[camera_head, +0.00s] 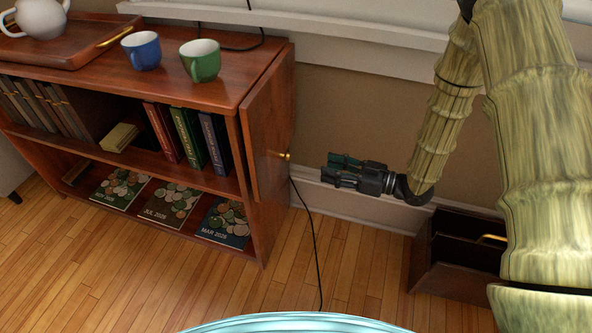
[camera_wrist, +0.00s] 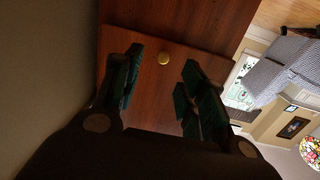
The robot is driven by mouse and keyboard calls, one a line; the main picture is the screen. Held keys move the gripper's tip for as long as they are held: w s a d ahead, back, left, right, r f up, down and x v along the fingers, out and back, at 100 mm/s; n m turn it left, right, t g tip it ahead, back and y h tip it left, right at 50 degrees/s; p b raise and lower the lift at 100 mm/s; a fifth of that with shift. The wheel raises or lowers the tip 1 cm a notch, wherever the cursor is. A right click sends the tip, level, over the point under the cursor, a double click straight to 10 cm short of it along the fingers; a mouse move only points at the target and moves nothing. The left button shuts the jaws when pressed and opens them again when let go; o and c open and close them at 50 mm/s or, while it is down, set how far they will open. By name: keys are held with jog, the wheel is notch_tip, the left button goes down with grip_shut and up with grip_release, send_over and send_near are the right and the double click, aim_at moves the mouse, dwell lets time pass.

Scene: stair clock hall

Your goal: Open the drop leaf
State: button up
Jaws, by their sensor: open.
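The drop leaf (camera_head: 268,130) is a reddish-brown wooden panel that hangs down at the right end of the bookcase. A small brass knob (camera_head: 285,155) sticks out from its lower part. My gripper (camera_head: 328,172) is open and empty. In the head view it is just right of the knob, apart from it, with its fingers pointing left. The fingers (camera_wrist: 160,85) have green pads and stand wide apart.
A blue mug (camera_head: 141,51), a green mug (camera_head: 200,61) and a wooden tray (camera_head: 70,42) with a teapot (camera_head: 37,18) stand on the bookcase top (camera_head: 165,80). A dark cable (camera_head: 313,240) hangs to the floor below my gripper. A wooden box (camera_head: 452,262) stands right.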

jog(key=w+a+r+n+g+y+b, duration=0.1)
jog(key=w+a+b, duration=0.2)
jog(key=a, duration=0.7)
jog(key=shift+w+a+b, duration=0.15)
jog(key=shift+b, duration=0.65)
grip_shut()
